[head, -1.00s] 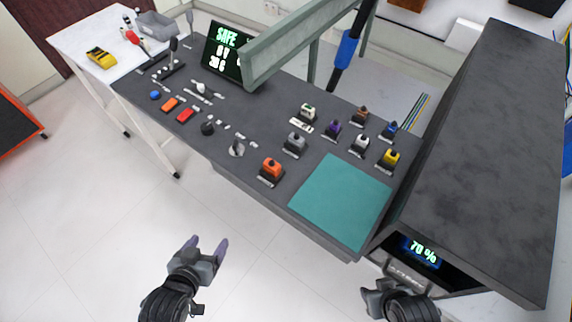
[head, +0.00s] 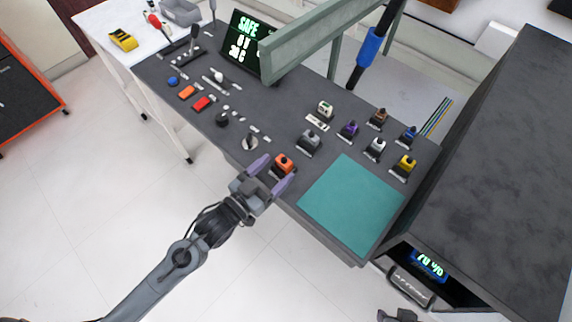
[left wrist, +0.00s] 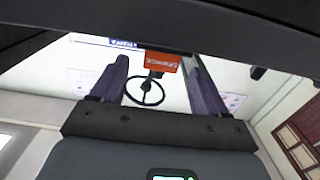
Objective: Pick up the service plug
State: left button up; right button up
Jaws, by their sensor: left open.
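The orange service plug (head: 284,161) stands upright near the front edge of the dark bench, left of the teal mat. My left gripper (head: 274,171) is open, with its purple fingers pointing at the plug and one on each side of it. In the left wrist view an orange-red block with white lettering (left wrist: 161,62) shows between the spread fingers (left wrist: 157,75). I cannot tell whether either finger touches it. My right gripper (head: 397,315) is only partly in view at the bottom edge, and its jaws cannot be made out.
A grey plug (head: 308,142) stands just behind, with purple, white, yellow, blue and brown ones further right. The teal mat (head: 350,205) is bare. Knobs and a silver dial (head: 250,143) lie to the left. A green-grey frame (head: 325,38) rises behind. A large dark cabinet (head: 500,170) stands right.

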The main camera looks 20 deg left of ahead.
pick_arm(q)
jog(key=shift+w, duration=0.45)
jog(key=shift+w+d+b, duration=0.3)
jog(key=shift+w+b, duration=0.05)
jog(key=shift+w, duration=0.1)
jog(key=b+x, duration=0.1)
jog(key=x, duration=0.3)
jog(key=shift+r, duration=0.1)
jog(key=shift+c, duration=0.4)
jog(key=c, duration=1)
